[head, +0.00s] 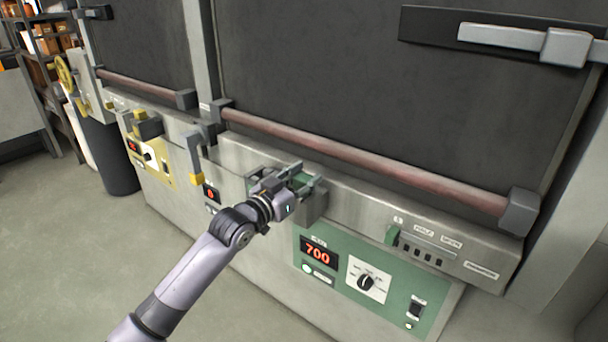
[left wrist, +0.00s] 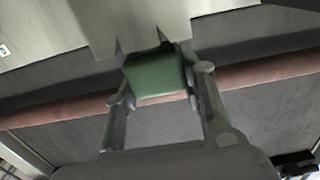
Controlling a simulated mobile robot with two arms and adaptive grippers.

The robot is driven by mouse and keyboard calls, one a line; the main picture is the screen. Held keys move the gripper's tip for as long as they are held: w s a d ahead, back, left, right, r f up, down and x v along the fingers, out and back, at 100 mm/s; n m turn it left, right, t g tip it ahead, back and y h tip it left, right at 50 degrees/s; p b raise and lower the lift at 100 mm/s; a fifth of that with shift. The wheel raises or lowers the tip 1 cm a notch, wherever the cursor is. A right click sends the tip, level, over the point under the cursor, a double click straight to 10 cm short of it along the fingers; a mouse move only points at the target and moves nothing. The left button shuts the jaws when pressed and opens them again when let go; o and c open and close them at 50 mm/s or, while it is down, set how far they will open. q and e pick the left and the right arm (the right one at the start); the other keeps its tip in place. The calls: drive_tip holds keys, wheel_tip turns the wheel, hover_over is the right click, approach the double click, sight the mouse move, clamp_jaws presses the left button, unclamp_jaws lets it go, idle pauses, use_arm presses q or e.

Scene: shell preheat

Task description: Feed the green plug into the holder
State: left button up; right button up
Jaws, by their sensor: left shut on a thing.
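The green plug (head: 301,179) is between the fingers of my left gripper (head: 303,183), in front of the machine's ledge. In the left wrist view the green plug (left wrist: 155,76) shows as a block between the two fingers, which are shut on it. A grey block (head: 313,208), which looks like the holder, is at the ledge just below and beside the gripper. In the left wrist view a grey metal part (left wrist: 140,22) is right against or just beyond the plug's top edge. I cannot tell whether any of the plug is inside it. My right gripper is not in view.
A long reddish bar (head: 350,152) runs above the ledge, below the dark door. The green panel (head: 340,290) has a display reading 700 and a knob. Yellow-marked parts (head: 195,158) stand out at left.

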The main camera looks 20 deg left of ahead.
use_arm(q)
drive_tip(key=shift+f, duration=0.25)
drive_tip(key=o, duration=1.3)
drive_tip(key=v, duration=1.2)
